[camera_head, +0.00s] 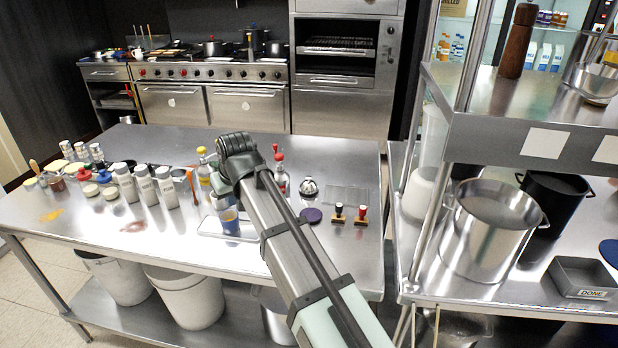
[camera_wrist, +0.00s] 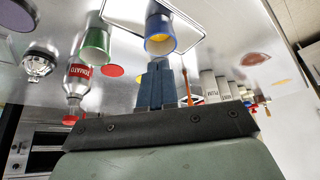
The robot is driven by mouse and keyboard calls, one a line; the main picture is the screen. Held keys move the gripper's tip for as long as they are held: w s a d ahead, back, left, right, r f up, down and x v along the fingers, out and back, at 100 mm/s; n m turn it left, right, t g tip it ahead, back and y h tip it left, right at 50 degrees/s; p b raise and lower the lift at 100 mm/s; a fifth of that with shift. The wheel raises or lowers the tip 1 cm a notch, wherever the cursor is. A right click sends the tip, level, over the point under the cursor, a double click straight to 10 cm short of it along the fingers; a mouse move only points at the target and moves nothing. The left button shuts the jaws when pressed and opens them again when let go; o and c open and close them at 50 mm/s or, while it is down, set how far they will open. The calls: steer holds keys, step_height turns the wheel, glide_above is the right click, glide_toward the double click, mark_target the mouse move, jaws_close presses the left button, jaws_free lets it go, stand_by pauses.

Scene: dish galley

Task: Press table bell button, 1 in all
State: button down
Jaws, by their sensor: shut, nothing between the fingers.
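The table bell (camera_head: 309,187) is a small silver dome with a dark base on the steel table, right of my arm. In the wrist view the bell (camera_wrist: 38,63) is at the upper left, upright in the room but tilted in this picture. My gripper (camera_wrist: 158,68) shows in the wrist view as two dark blue fingers held together with nothing between them. It is apart from the bell, off to one side, with the tomato bottle (camera_wrist: 78,82) between them in the picture. In the head view my arm hides the fingers.
A blue cup (camera_wrist: 160,35) appears just beyond my fingertips, with a green cup (camera_wrist: 96,42) beside it. Several pale bottles (camera_head: 145,185) stand left. A steel pot (camera_head: 487,240) stands right.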

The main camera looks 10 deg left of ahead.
stand_by(0.4)
steer(key=w+d+m+t, duration=0.1)
steer(key=w+d+m, duration=0.3)
steer(key=w+d, duration=1.35)
step_height(320, 180, up, 4)
steer(key=m+t+y, duration=0.2)
steer(key=m+t, duration=0.1)
steer(key=m, duration=0.4)
glide_above(310, 178)
steer(key=shift+r, duration=0.1)
steer(key=shift+f, duration=4.4)
steer(key=shift+f, duration=0.15)
steer(key=shift+f, duration=0.3)
